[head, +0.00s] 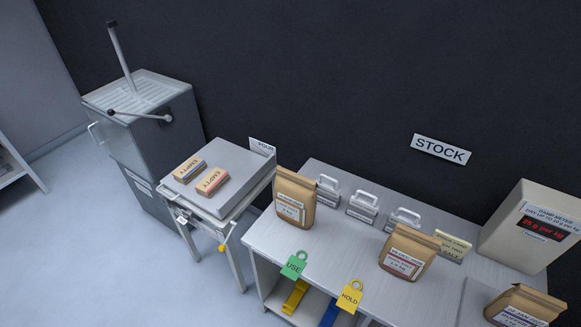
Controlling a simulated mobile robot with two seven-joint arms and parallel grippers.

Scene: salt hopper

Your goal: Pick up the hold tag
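The hold tag (349,298) is a yellow tag with a ring at its top, marked HOLD. It is at the front edge of the grey stock table (330,200), near the bottom of the head view. A green tag (293,267) marked USE, of the same shape, is to its left along the same edge. I cannot tell how the tags are held there. Neither of my grippers shows in the head view.
A meter box (535,228) is at the right. Yellow (295,297) and blue items (329,313) lie below the tabletop.

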